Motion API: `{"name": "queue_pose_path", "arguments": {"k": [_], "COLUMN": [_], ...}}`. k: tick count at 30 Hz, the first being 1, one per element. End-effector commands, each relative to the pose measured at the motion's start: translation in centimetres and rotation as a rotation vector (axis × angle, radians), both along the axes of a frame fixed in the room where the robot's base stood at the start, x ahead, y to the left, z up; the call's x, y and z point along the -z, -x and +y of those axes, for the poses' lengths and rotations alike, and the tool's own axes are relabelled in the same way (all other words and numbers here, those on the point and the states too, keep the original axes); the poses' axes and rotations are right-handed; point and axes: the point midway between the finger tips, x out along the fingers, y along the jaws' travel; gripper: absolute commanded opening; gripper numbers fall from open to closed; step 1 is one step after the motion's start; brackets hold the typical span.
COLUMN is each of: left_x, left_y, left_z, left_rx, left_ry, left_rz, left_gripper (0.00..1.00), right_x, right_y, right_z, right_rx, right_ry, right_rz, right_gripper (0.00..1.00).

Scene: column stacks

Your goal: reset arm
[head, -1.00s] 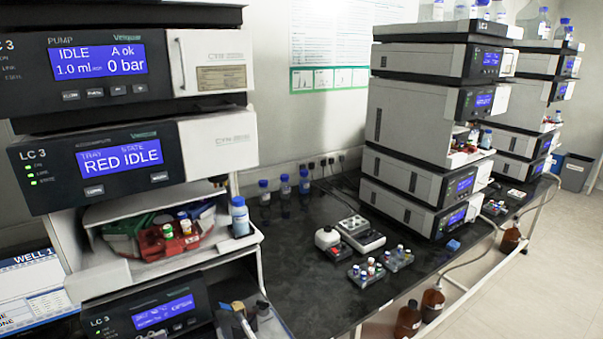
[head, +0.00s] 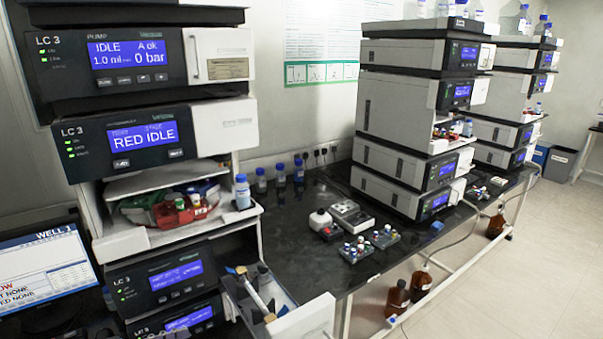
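Neither of my grippers shows in the head view, and no part of my arms can be made out. The nearest LC 3 stack stands at the left, with its pump module (head: 135,66) reading IDLE and 0 bar. Below it a module (head: 120,150) reads RED IDLE. Its open bay holds a red tray (head: 178,216) with small vials, next to a green one. At the bottom an open drawer (head: 312,318) sticks out, with a pale cylinder (head: 258,293) lying tilted in it.
A black bench (head: 290,240) runs back to the right, carrying vial racks (head: 356,249), small devices (head: 350,217) and more instrument stacks (head: 400,120). Brown bottles (head: 397,297) stand on the floor below. A monitor (head: 45,270) is at lower left. The floor (head: 500,290) at right is clear.

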Motion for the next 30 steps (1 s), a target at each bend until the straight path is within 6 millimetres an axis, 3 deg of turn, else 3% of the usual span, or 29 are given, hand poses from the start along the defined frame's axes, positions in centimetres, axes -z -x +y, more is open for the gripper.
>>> {"name": "queue_pose_path", "arguments": {"k": [8,12,15,22,30], "left_x": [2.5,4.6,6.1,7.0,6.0], "left_y": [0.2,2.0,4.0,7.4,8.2], "left_z": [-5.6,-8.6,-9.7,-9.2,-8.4], "left_rx": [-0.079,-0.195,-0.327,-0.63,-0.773], "left_ry": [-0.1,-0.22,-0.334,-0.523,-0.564], "left_rz": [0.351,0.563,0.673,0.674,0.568], "left_gripper": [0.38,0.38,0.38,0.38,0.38], "right_x": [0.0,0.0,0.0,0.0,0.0], "right_y": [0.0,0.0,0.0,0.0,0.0], "right_z": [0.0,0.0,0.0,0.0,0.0], "right_rx": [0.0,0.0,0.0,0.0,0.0], "right_ry": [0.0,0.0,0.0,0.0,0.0], "right_rz": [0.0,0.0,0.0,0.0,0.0], "right_gripper": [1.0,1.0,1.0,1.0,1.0]}}
